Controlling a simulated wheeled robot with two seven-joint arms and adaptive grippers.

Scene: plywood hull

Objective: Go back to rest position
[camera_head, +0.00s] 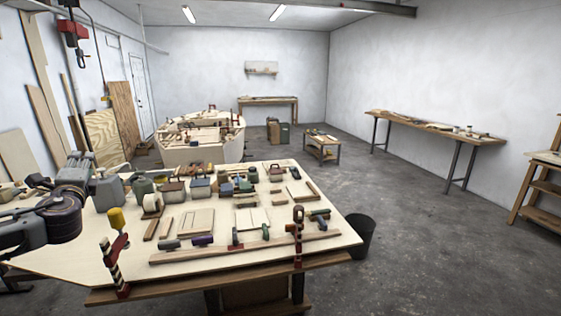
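My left arm comes in from the left edge, over the left end of the plywood-topped workbench (100,268). My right gripper is not in view.
The bench carries several blocks, hand tools, flat wooden panels (195,222) and a long wooden strip (245,247). A plywood hull (202,150) is behind.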

